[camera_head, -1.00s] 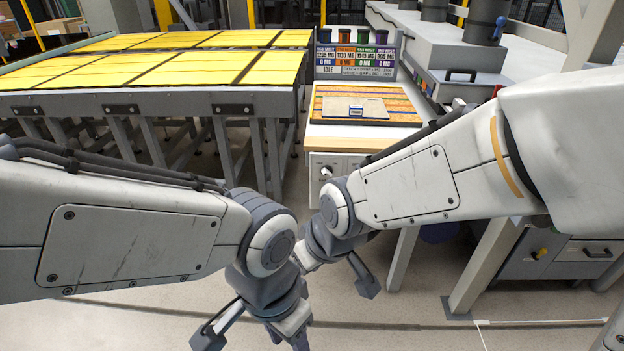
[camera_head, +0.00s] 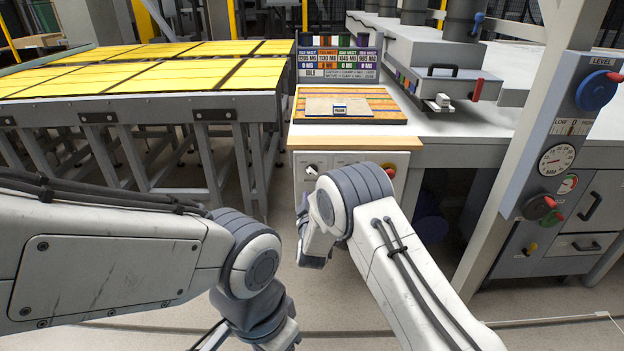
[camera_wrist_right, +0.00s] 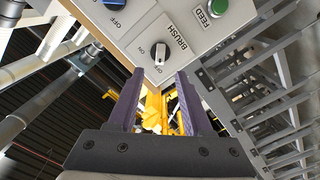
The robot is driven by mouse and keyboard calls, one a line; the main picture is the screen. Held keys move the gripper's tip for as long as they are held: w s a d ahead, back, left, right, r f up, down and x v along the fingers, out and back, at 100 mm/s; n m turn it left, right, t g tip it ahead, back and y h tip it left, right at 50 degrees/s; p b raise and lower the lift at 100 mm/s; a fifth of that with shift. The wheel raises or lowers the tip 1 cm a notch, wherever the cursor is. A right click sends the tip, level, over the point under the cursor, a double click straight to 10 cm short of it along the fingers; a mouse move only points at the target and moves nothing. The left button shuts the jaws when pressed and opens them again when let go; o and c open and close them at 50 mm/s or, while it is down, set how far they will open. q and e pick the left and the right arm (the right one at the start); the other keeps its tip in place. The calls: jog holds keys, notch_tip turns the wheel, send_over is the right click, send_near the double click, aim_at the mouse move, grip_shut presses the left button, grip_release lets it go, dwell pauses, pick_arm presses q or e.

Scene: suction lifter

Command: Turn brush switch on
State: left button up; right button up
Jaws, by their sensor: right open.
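In the right wrist view the brush switch (camera_wrist_right: 160,52) is a dark, pale-rimmed rotary knob on a light panel, with BRUSH, ON and OFF lettered around it. It lies just beyond the fingertips of my right gripper (camera_wrist_right: 160,77), roughly between them. The gripper is open and empty; its dark fingers look apart from the knob. I cannot tell clearly which mark the knob points to. In the head view my right gripper (camera_head: 313,260) hangs in front of the bench's front panel, partly hidden by its wrist. My left gripper (camera_head: 215,338) is at the bottom, mostly cut off.
In the head view a white knob (camera_head: 311,170) and red button (camera_head: 388,170) sit on the bench panel.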

aim_at(312, 175)
jog(key=w, duration=0.8)
jog(key=shift+w, duration=0.3)
grip_shut()
